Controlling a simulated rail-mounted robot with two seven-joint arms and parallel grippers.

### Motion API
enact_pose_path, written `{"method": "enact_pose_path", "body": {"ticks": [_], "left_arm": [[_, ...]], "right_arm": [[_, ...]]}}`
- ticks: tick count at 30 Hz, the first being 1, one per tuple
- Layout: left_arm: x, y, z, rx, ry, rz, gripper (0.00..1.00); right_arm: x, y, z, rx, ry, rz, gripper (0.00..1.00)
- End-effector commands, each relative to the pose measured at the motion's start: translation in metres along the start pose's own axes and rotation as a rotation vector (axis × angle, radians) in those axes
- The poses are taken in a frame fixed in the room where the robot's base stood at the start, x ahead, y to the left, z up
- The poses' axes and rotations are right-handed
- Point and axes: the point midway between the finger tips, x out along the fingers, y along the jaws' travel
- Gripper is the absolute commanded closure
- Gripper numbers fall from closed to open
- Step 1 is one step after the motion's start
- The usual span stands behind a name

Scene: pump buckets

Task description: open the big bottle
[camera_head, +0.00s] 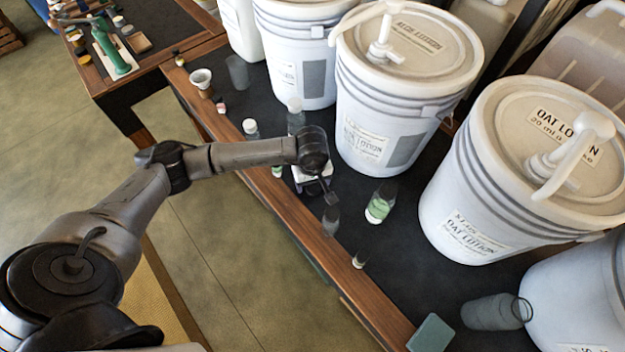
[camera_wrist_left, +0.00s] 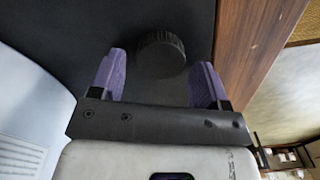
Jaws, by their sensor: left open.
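My left gripper (camera_head: 328,196) hangs over the dark bench top at the end of my left arm, pointing down. In the left wrist view it (camera_wrist_left: 158,75) shows two purple fingers spread apart with nothing gripped. A round black ribbed cap (camera_wrist_left: 161,54) shows between and just beyond the fingertips; what lies under it is hidden. In the head view a clear bottle (camera_head: 331,220) stands just below the gripper. I cannot tell for sure which is the big bottle. My right gripper is not in view.
Big white lotion buckets with pumps (camera_head: 375,120) (camera_head: 480,215) stand along the back and right. Small bottles (camera_head: 250,128) stand beyond the arm. A small vial (camera_head: 359,259), a green-grey block (camera_head: 431,334) and a clear jar (camera_head: 495,312) are nearer. The wooden bench edge (camera_head: 345,275) runs alongside.

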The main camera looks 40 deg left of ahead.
Motion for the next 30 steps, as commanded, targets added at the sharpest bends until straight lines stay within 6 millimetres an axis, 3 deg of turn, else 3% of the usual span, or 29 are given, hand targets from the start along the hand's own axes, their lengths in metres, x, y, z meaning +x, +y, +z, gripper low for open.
{"method": "enact_pose_path", "body": {"ticks": [2,18,30], "left_arm": [[-0.013,0.000,0.000,-0.001,-0.001,0.001,0.31],[-0.108,0.001,-0.001,0.000,0.002,0.003,0.31],[-0.128,0.000,0.000,0.000,0.000,0.001,0.31]], "right_arm": [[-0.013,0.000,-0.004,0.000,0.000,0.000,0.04],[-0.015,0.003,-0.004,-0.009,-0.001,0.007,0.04],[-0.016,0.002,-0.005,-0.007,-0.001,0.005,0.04]]}}
